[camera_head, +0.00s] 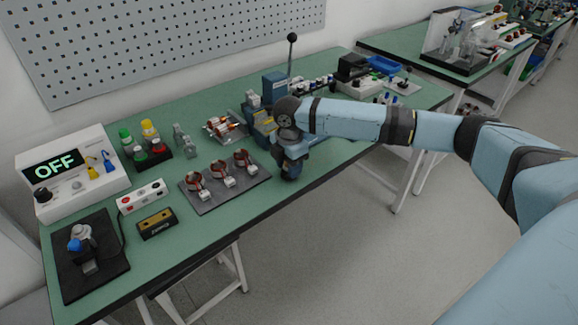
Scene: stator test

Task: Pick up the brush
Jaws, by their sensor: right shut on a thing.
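My right gripper (290,173) points down at the front edge of the green bench, just right of the grey plate with the copper-wound rings. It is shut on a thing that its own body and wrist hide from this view. I cannot make out a brush anywhere, so I cannot tell whether the held thing is the brush. My left gripper is not in view.
The green bench (95,215) holds a grey plate (207,206) with 3 wound rings, a tester box (118,182) reading OFF, a black mat (110,278) and a yellow-black device (157,223). A blue lever press (275,85) stands close behind my right wrist.

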